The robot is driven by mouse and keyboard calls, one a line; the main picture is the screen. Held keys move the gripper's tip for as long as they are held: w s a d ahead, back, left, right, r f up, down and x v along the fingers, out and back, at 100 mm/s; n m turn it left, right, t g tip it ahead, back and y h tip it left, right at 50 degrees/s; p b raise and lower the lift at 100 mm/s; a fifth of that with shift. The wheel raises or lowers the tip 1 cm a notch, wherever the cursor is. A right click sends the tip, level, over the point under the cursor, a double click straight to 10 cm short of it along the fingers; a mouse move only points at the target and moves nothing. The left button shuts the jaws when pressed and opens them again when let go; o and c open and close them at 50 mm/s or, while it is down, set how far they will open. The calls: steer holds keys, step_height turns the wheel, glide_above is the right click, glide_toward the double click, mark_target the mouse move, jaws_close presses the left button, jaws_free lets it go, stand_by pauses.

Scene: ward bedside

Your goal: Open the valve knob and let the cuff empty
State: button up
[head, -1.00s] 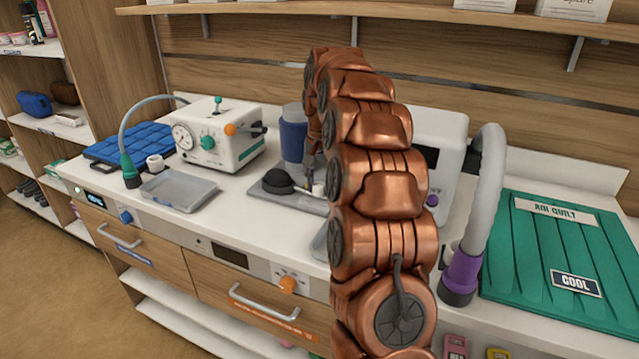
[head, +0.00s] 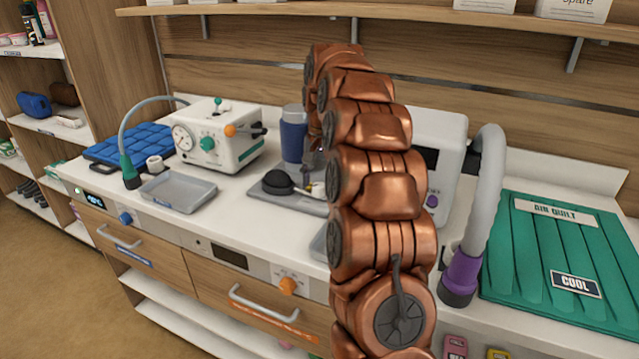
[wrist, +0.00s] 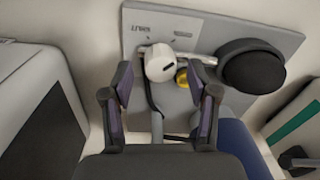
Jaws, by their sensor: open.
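In the wrist view a white rounded fitting (wrist: 160,65) with a dark slot stands on a grey tray (wrist: 205,32). A small gold knob (wrist: 182,78), seemingly the valve knob, is right beside it, and a black bulb (wrist: 251,66) lies to the right. The bulb (head: 278,182) and tray (head: 262,194) also show in the head view. My gripper (wrist: 168,90) is open, its fingers on either side of the fitting and knob in the picture; contact cannot be told. A blue cuff-like wrap (head: 293,140) stands behind the bulb, also at the wrist view's lower right (wrist: 238,150).
A white box with a gauge (head: 222,138), an empty grey tray (head: 178,190) and a blue pad (head: 130,143) are to the left. A grey hose (head: 490,190) and green quilt (head: 560,260) are to the right. My arm hides the counter's middle.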

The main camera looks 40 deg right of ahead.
mark_target(320, 186)
steer(key=shift+s+d+r, duration=0.1)
steer(key=shift+r, duration=3.15)
steer(key=shift+s+a+r, duration=0.15)
steer(key=shift+a, duration=0.1)
steer(key=s+a+r+n+p, duration=0.2)
steer(key=s+a+n+p, duration=0.15)
steer(key=s+a, duration=0.55)
steer(key=s+a+f+n+p, duration=0.1)
steer(key=s+a+f+n, duration=0.1)
steer(key=s+a, duration=0.3)
steer(key=s+a+f+n+g+p, duration=0.1)
steer(key=s+a, duration=0.4)
steer(key=s, duration=0.9)
steer(key=s+a+f+n+g+p, duration=0.1)
steer(key=s+a+f+n+p, duration=0.1)
steer(key=s, duration=0.7)
steer(key=a+f+n, duration=0.1)
steer(key=a+f, duration=0.1)
steer(key=a, duration=0.1)
steer(key=shift+s, duration=0.3)
